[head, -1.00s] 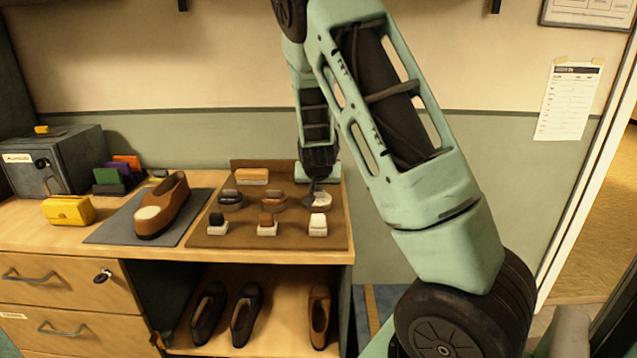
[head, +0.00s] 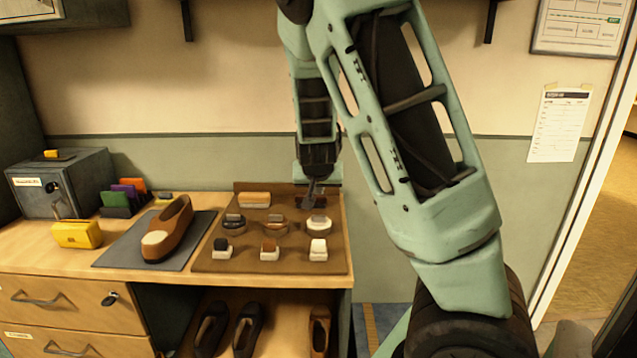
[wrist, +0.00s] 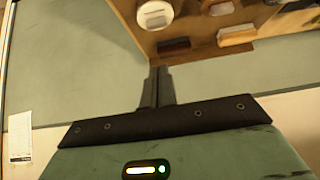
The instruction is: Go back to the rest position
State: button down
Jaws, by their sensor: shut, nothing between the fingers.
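My gripper (head: 313,199) is above the back right part of the brown tray (head: 215,262) in the head view, pointing down. In the wrist view its two fingers (wrist: 160,74) are together with nothing between them. Just in front of it in the head view is a round tin with a white top (head: 318,226), which also shows in the wrist view (wrist: 154,15). A dark red-brown brush is partly hidden behind the gripper in the head view; it shows in the wrist view (wrist: 174,45). A tan brush (head: 254,200) lies at the back of the tray.
A brown shoe (head: 168,230) stands on a grey mat (head: 113,257) left of the tray. Further left are a yellow box (head: 77,235) and a grey metal box (head: 62,183). Several shoes stand on the shelf below. Wall brackets (head: 187,20) hang above; open wall lies between.

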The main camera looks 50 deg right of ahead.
jog(key=shift+s+a+r, duration=0.25)
jog(key=shift+r, duration=0.1)
jog(key=s+a+f+n+g+y, duration=0.1)
jog(key=s+a+n+y, duration=0.25)
jog(key=a, duration=1.15)
jog(key=s+a+f+n+g+y, duration=0.15)
jog(key=a+n+y, duration=0.25)
jog(key=a, duration=1)
jog(key=s+a+r+n+g, duration=0.1)
jog(key=s+a+n, duration=0.4)
jog(key=s, duration=0.5)
jog(key=s+a+r+n+g, duration=0.1)
jog(key=s+a+n+g, duration=0.1)
jog(key=s+a+n, duration=0.3)
jog(key=s+a, duration=0.3)
jog(key=s, duration=0.1)
jog(key=shift+s+r, duration=0.15)
jog(key=shift+s, duration=0.25)
jog(key=shift+h, duration=0.25)
